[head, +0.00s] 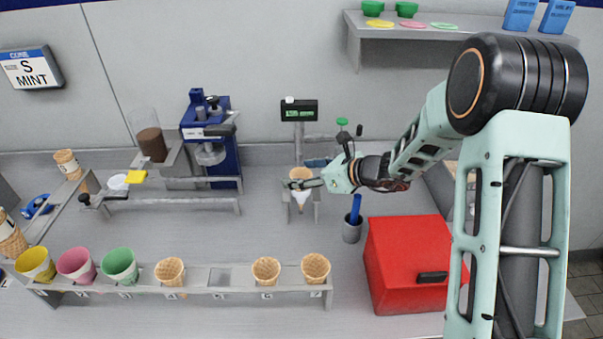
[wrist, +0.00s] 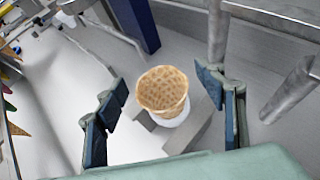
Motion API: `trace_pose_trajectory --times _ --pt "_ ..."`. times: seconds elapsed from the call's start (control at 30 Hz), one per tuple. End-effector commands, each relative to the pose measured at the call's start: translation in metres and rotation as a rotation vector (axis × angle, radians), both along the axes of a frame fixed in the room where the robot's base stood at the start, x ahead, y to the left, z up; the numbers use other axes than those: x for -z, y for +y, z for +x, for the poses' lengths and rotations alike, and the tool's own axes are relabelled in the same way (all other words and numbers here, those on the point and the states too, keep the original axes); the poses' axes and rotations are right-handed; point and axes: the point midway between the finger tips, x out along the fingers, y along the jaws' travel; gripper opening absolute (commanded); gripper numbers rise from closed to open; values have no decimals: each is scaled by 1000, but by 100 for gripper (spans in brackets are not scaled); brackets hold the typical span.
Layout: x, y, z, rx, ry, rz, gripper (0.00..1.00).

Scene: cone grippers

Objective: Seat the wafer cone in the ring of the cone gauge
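A tan wafer cone (head: 301,174) stands upright, mouth up, at a small grey stand (head: 317,208) in the middle of the counter, which looks like the cone gauge. In the wrist view the cone (wrist: 163,90) shows its open waffle-patterned mouth. A white piece (wrist: 174,115) shows just under it; its lower part is hidden. I cannot tell how deep the cone sits in the ring. My gripper (head: 306,183) reaches in from the right at the cone's height. In the wrist view my gripper (wrist: 164,100) is open, with a finger on each side of the cone and clear gaps to both.
A front rack (head: 220,279) holds several cones and coloured cups. A red box (head: 410,262) and a grey cup with a blue handle (head: 352,232) stand to the right. A blue machine (head: 210,140) stands behind left, a small display (head: 299,110) behind.

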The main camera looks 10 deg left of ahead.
Motion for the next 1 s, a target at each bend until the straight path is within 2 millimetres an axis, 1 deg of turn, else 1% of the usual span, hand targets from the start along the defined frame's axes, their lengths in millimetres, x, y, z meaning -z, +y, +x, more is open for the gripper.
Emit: trace_pose_trajectory --times 0.2,0.33,0.43,0.6,0.73,0.9,1.0 --pt "0 -1 0 0 0 0 64" --pt "-6 -9 -3 3 -2 0 64" --pt "-14 -23 -9 5 -1 -1 64" --pt "-32 -53 -22 5 -4 -1 64" --pt "-44 -73 -32 3 -3 -1 64" --pt "-54 -91 -40 3 -1 -1 64" --pt "-57 -95 -43 0 0 0 64"
